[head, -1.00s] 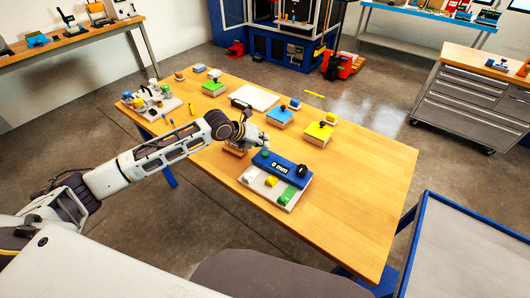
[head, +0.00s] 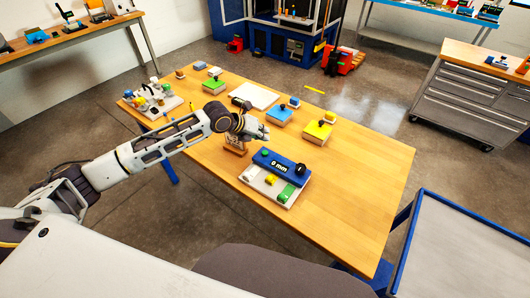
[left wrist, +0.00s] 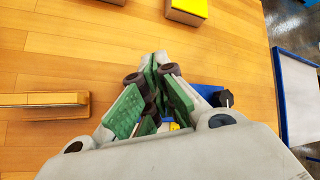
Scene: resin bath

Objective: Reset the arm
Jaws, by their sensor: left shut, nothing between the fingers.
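My left gripper (head: 262,132) is above the wooden table (head: 355,190), behind the blue "0 mm" block in the head view. In the left wrist view its green-padded fingers (left wrist: 155,85) are shut with nothing between them. The blue block (head: 281,163) lies on a light tray (head: 252,181) that also carries a yellow piece (head: 270,180) and a green piece (head: 286,192). In the left wrist view the blue block is mostly hidden behind the gripper. My right gripper is not in view.
A small wooden stand (head: 236,146) is close to my left gripper. Blue (head: 283,117), yellow (head: 317,132) and green (head: 213,87) blocks and a white plate (head: 258,96) lie farther back. A blue-edged cart (head: 460,240) stands at right. The table's right part is clear.

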